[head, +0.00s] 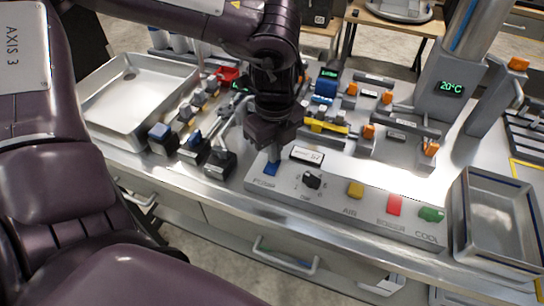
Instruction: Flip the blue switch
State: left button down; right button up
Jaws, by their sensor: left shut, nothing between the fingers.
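The blue switch (271,169) sits at the left end of a long grey control panel (330,203) on the metal counter, partly hidden by my gripper. My left gripper (273,156) points down right over the switch, with its fingers shut and nothing between them. Its tips look at or just above the switch; I cannot tell whether they touch it. The switch's tilt is too small to tell. My right gripper is out of view.
Along the panel are a black knob (312,180), a yellow button (355,190), a red button (394,205) and a green button (431,214). Metal trays stand at left (128,128) and right (502,259). Dispensers with orange parts crowd behind the panel.

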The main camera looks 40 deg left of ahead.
pick_arm(q)
jog(key=shift+f, duration=0.3)
jog(key=shift+r+p, duration=1.8)
jog(key=shift+r, duration=1.75)
